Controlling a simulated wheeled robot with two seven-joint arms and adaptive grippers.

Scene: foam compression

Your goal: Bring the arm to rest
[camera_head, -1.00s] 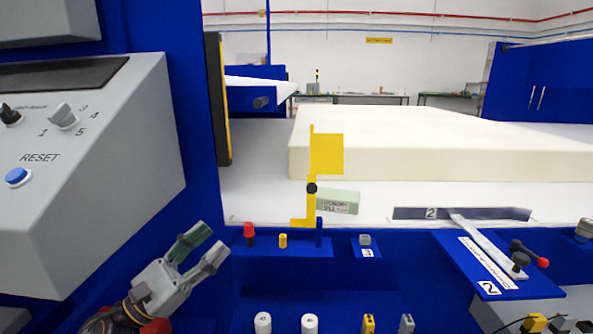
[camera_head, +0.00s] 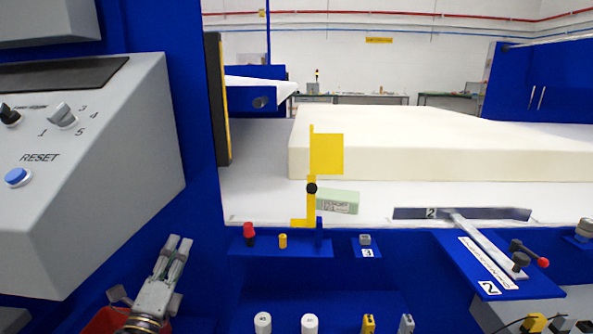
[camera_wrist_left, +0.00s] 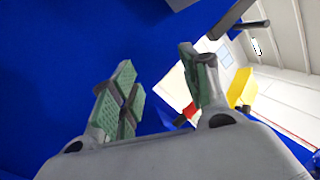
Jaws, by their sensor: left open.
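My left gripper (camera_head: 180,243) is at the lower left of the head view, in front of the blue panel and below the grey control box. Its fingers point up. In the left wrist view its green-padded fingers (camera_wrist_left: 160,90) stand apart with nothing between them. It touches none of the controls that I can see. My right gripper is not in view.
The grey control box (camera_head: 90,190) with a blue RESET button (camera_head: 18,177) and knobs is at the left. A red-topped peg (camera_head: 249,231) stands on that ledge.

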